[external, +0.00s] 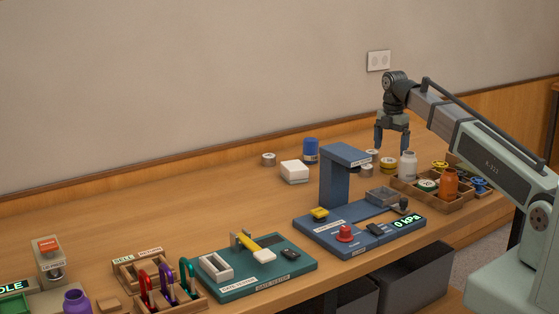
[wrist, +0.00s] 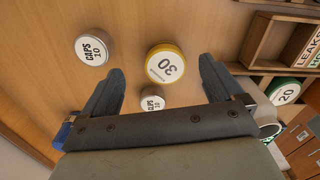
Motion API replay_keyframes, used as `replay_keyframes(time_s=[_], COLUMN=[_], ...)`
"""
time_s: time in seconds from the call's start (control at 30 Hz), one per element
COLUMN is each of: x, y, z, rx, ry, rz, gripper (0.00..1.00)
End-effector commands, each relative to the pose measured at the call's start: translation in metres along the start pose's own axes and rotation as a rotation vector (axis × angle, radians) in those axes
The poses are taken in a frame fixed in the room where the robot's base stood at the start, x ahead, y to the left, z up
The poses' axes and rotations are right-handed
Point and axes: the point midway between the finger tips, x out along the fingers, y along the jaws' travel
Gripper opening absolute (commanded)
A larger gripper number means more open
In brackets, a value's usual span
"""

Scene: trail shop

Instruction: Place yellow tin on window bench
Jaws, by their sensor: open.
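The yellow tin (external: 388,165) stands on the wooden bench top (external: 200,215), left of the wooden crate. In the wrist view the yellow tin (wrist: 165,64) shows its white lid marked 30, with a yellow rim. My gripper (external: 391,147) is open and points down above the tin. In the wrist view my gripper (wrist: 163,72) has its fingertips apart on either side of the tin in the picture, with nothing held. I cannot tell how high the fingertips are above it. No window or labelled window bench shows.
Small tins marked CAPS 10 (wrist: 93,45) stand close by. A white bottle (external: 407,165) and a wooden crate (external: 433,203) with an orange bottle stand to the right. A blue press-like fixture (external: 335,185) stands in front.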

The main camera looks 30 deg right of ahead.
Motion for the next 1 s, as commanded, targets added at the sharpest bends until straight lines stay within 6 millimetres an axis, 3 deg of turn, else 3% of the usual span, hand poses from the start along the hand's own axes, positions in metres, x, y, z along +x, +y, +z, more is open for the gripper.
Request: replay_keyframes(time_s=[0.17, 0.5, 0.77, 1.0], x=[0.010, 0.048, 0.051, 0.051], y=[-0.003, -0.005, -0.005, -0.005], z=[-0.004, -0.011, -0.010, -0.010], rx=[0.000, 0.000, 0.000, 0.000], ry=[0.000, 0.000, 0.000, 0.000], rz=[-0.001, -0.001, 0.000, 0.000], gripper=[0.94, 0.94, 0.94, 0.74])
